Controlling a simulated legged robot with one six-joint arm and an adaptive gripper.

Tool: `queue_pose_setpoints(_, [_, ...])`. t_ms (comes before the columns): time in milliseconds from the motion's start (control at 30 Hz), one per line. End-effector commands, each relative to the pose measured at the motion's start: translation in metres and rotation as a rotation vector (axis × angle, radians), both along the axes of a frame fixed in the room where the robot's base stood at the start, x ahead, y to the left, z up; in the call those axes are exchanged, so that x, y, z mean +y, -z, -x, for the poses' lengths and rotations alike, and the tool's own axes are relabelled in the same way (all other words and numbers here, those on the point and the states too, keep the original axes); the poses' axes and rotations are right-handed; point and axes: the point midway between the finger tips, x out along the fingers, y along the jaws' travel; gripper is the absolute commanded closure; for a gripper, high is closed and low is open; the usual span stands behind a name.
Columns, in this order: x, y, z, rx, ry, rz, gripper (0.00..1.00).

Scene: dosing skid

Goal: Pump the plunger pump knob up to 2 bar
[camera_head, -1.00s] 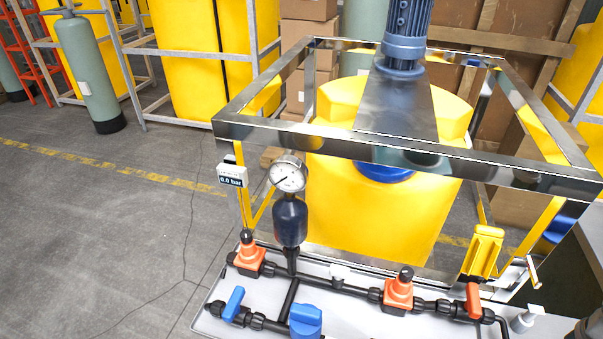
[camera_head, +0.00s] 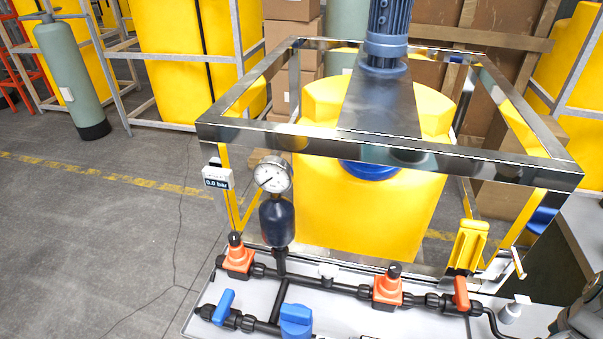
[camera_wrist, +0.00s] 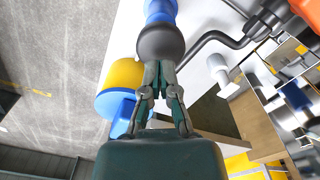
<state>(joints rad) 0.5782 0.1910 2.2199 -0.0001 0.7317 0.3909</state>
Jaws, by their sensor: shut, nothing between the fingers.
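In the wrist view, my gripper (camera_wrist: 161,68) is shut with its fingertips close to a dark round knob (camera_wrist: 161,43), which has a blue part (camera_wrist: 160,10) beyond it. The fingertips overlap the knob's edge in the picture; I cannot tell whether they touch it. I cannot tell for certain that this is the pump knob. In the head view, a round white gauge (camera_head: 273,174) stands on a dark vessel (camera_head: 277,221). A small display (camera_head: 217,180) beside it reads 0.0 bar. The gripper's fingers do not show in the head view.
A metal frame (camera_head: 480,168) surrounds a yellow tank (camera_head: 380,214) with a motor (camera_head: 387,30) above. Black pipes with orange valves (camera_head: 387,289) and blue handles (camera_head: 296,318) run along the front. Open floor (camera_head: 80,240) lies to the left.

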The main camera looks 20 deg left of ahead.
Motion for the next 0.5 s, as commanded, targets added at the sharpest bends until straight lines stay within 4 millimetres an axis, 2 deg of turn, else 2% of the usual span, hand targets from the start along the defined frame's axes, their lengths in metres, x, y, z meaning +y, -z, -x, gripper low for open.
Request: queue_pose_setpoints(500, [0.000,0.016,0.000,0.000,0.000,0.000,1.00])
